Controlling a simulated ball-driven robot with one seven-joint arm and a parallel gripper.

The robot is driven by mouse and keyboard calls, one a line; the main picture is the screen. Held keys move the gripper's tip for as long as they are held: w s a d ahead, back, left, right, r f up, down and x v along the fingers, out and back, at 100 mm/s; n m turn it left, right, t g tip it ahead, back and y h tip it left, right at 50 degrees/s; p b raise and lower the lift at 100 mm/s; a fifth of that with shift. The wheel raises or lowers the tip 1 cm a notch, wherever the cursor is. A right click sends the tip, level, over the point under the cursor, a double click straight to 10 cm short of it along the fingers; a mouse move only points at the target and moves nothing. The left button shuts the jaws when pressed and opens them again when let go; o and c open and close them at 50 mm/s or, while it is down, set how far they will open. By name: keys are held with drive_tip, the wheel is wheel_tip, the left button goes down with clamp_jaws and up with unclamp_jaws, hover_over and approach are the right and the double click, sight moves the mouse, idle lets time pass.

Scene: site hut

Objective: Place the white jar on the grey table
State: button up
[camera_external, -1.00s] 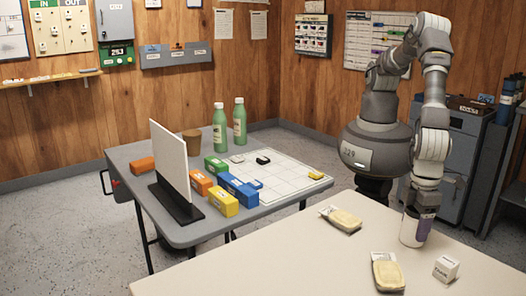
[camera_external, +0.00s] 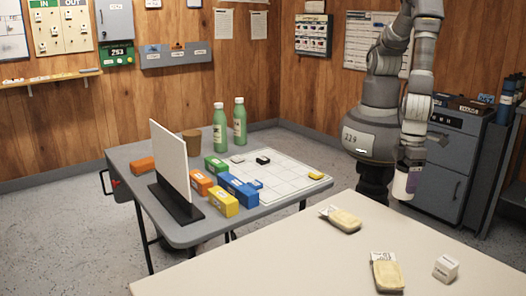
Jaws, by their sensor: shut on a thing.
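The white jar (camera_external: 401,186) with a purple label is in my gripper (camera_external: 410,163), upright. My gripper is shut on its top, and its fingertips are hard to make out. The jar is at the far edge of the cream table in the picture; I cannot tell its exact height above that table. The grey table (camera_external: 178,234) stands to the left, well apart from the jar.
On the grey table are a white upright panel (camera_external: 169,160), several coloured blocks (camera_external: 239,190), two green bottles (camera_external: 219,128), a brown cup (camera_external: 192,143) and a gridded white sheet (camera_external: 281,175). The cream table (camera_external: 300,258) holds two wrapped packs (camera_external: 387,273) and a white cube (camera_external: 445,268).

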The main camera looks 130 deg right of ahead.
drive_tip(key=shift+s+d, duration=0.35)
drive_tip(key=w+d+m, duration=0.3)
drive_tip(key=d+m, duration=0.1)
drive_tip(key=d, duration=0.5)
drive_tip(key=w+d+m, duration=0.3)
drive_tip(key=d, duration=0.5)
drive_tip(key=w+d+m, duration=0.4)
drive_tip(key=d, duration=0.5)
drive_tip(key=s+d+m+p, duration=0.1)
drive_tip(key=s+d+m, duration=0.5)
drive_tip(key=d, duration=0.7)
drive_tip(key=s+d+m+p, duration=0.1)
drive_tip(key=s+d+m, duration=0.55)
drive_tip(key=d, duration=0.65)
drive_tip(key=b, duration=0.3)
hover_over(251, 152)
drive_tip(key=shift+a+f, duration=0.1)
drive_tip(key=shift+f, duration=0.55)
wheel_tip(251, 152, down, 4)
drive_tip(key=shift+r+b, duration=0.2)
drive_tip(key=shift+b, duration=0.55)
drive_tip(key=shift+r, duration=0.15)
